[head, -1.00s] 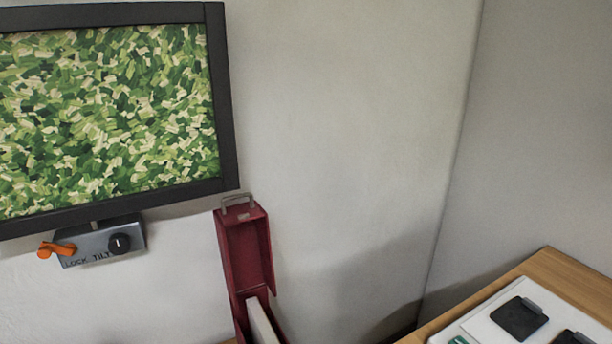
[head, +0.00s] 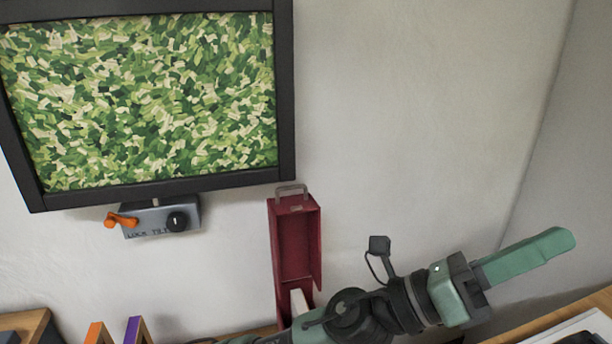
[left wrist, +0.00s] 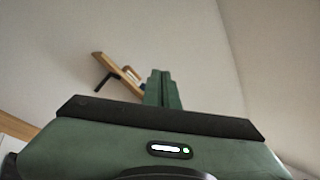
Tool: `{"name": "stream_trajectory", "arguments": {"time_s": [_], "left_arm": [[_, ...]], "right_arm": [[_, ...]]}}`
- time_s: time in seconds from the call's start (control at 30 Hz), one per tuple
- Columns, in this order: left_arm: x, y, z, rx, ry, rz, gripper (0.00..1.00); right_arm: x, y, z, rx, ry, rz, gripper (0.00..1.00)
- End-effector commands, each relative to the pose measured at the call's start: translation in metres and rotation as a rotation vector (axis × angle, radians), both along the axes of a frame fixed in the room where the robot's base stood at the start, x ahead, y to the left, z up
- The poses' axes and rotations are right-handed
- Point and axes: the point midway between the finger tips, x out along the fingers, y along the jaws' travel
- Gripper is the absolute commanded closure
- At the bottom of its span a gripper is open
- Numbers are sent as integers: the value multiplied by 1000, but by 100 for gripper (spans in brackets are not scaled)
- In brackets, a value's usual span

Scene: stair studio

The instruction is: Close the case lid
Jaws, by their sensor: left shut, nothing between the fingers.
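The dark red case stands open against the wall in the head view. Its lid (head: 296,240) is raised upright, with a grey metal handle (head: 291,190) at the top. A white item (head: 299,301) shows in the case below the lid. My arm hides most of the case's lower part. My left gripper (head: 558,243) is shut and empty, to the right of the case, pointing right and slightly up. Its closed green fingers also show in the left wrist view (left wrist: 162,88). My right gripper is not in view.
A framed green picture (head: 145,100) hangs at the upper left, above a grey box (head: 160,217) with an orange lever and black knob. Orange and purple items (head: 134,331) stand at the lower left. A wooden desk with a white board (head: 575,332) is at the lower right.

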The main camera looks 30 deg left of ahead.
Motion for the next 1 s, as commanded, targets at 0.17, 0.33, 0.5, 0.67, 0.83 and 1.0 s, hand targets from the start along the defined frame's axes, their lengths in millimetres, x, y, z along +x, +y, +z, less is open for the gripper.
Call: {"name": "stream_trajectory", "arguments": {"time_s": [0.17, 0.33, 0.5, 0.67, 0.83, 1.0], "left_arm": [[-53, -63, -39, 601, -713, -100, 100], [-23, -35, -124, 1228, -1286, -207, 100], [63, 89, -152, 1936, -1621, -386, 100], [112, 236, -99, 2547, -1577, -629, 100], [110, 330, -40, -2620, 1222, 750, 100], [103, 361, -21, -2606, 1079, 790, 100]], "right_arm": [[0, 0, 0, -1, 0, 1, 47], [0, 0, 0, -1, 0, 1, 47], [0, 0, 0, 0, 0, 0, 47], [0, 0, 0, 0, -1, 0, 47], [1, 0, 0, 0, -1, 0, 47], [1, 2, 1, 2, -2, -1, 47]]}}
